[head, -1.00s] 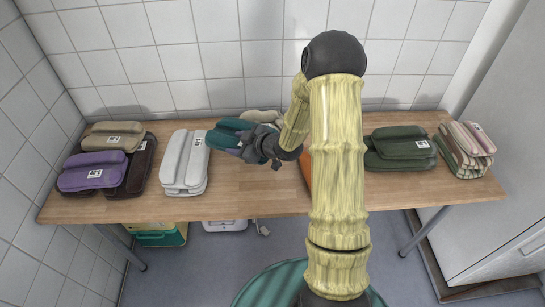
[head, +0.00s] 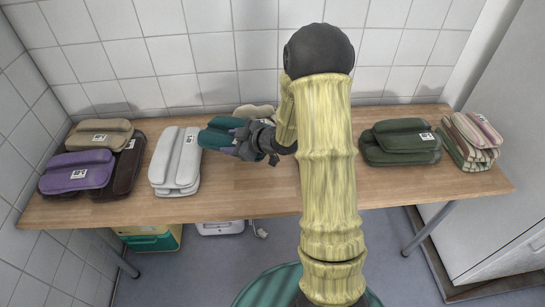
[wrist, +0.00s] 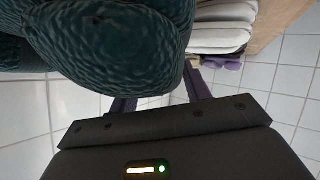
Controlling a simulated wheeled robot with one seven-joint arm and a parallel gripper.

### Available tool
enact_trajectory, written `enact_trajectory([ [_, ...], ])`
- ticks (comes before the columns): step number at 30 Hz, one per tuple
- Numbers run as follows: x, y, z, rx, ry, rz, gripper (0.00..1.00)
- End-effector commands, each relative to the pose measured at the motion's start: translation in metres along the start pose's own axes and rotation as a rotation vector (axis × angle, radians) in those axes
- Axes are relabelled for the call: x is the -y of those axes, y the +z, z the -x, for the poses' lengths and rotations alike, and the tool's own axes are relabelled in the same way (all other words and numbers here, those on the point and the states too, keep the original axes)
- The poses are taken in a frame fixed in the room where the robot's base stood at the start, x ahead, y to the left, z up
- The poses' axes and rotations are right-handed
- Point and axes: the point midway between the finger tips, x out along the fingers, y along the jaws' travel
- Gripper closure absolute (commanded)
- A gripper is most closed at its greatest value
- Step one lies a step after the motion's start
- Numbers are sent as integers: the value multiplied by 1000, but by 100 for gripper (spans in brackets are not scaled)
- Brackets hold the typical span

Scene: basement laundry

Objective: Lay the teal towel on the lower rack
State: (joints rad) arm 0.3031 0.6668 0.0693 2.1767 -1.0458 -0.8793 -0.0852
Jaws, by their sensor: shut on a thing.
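The teal towel (head: 216,134) is folded and held in my gripper (head: 238,145) above the wooden table, right of the white towels. In the wrist view the towel (wrist: 110,45) fills the upper left, and the gripper's fingers (wrist: 158,98) are shut on it, their tips partly hidden by its folds. I cannot make out a lower rack in either view.
The table (head: 245,200) bears white towels (head: 176,160), purple (head: 75,171), brown (head: 130,168) and beige (head: 100,132) ones at left, dark green (head: 400,145) and striped (head: 470,140) ones at right. Another beige towel (head: 255,111) lies behind my gripper. Boxes (head: 150,238) stand below.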

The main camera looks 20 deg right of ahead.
Motion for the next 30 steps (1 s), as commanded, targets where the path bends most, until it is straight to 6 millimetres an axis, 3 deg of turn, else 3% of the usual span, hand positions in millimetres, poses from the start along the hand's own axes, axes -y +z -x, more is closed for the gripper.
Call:
enact_trajectory([
  [11, 0, 2, 0, 0, -3, 2, 85],
  [21, 15, 48, -23, 2, 0, -3, 85],
  [30, 16, 53, -27, 1, 1, 1, 85],
])
